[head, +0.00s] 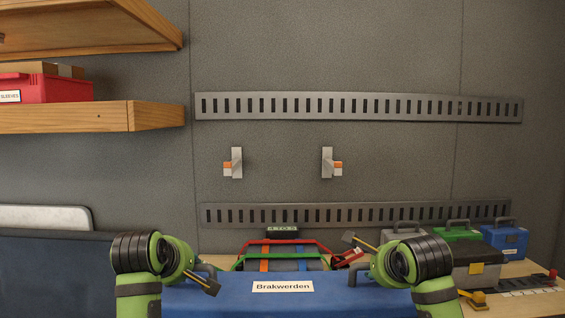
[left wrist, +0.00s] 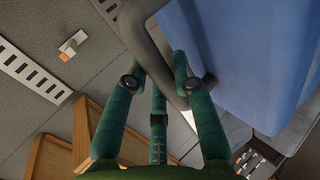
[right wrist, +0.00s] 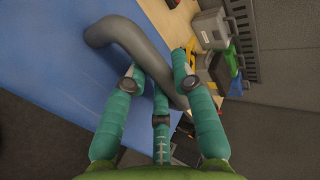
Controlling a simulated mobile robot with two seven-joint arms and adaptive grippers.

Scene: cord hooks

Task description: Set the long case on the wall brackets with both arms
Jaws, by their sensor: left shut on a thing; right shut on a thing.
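The long blue case (head: 330,300) with a white "Brakwerden" label shows at the bottom of the head view, in front of the bench. My left gripper (left wrist: 165,75) is shut on a dark grey handle (left wrist: 140,38) of the case. My right gripper (right wrist: 168,72) is shut on the other grey handle (right wrist: 120,35). In the head view the fingers of both grippers are largely hidden behind my wrists. The left wall bracket (head: 236,163) and the right wall bracket (head: 327,163), grey with orange and white tips, are on the wall above and beyond the case, and both are empty.
Slotted metal rails run above (head: 358,107) and below (head: 355,213) the brackets. Wooden shelves (head: 90,117) with a red bin (head: 55,90) jut out at upper left. Toolboxes (head: 505,238) stand on the bench at right. A strapped bundle (head: 282,250) lies behind the case.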

